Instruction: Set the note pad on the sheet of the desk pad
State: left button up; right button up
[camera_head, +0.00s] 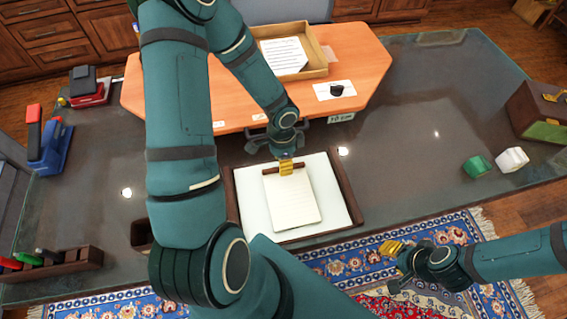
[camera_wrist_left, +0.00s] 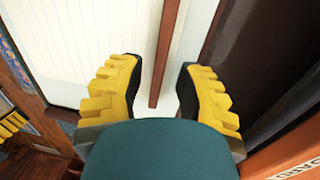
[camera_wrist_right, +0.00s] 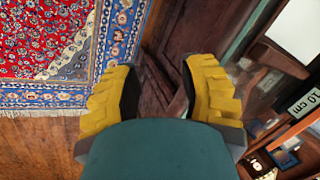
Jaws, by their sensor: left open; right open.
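The note pad (camera_head: 291,205) is a cream lined pad with a brown binding strip at its far end. It lies over the white sheet of the desk pad (camera_head: 252,212), which has dark brown side rails. My left gripper (camera_head: 286,167) is open at the pad's binding end. In the left wrist view the brown strip of the note pad (camera_wrist_left: 90,40) runs between the open fingers (camera_wrist_left: 160,85), with a gap on both sides. Whether the pad rests fully flat is hard to tell. My right gripper (camera_head: 390,248) is open and empty, above the rug by the desk's front edge.
An orange board (camera_head: 350,60) with a wooden paper tray (camera_head: 318,62) is behind. A blue and red stapler (camera_head: 50,145) and a pen holder (camera_head: 60,262) are at left. Green and white blocks (camera_head: 478,166) and a wooden box (camera_head: 540,115) are at right.

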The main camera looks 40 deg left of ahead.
pick_arm(q)
notch_tip(320, 180, up, 11)
jog(key=p, duration=0.2)
jog(key=shift+w+a+f+p, duration=0.2)
jog(key=shift+w+a+p, duration=0.15)
jog(key=shift+a+p, duration=0.05)
pick_arm(e)
jog(key=r, duration=0.1)
jog(key=w+r, duration=0.1)
jog(key=r, duration=0.1)
jog(key=shift+d, duration=0.1)
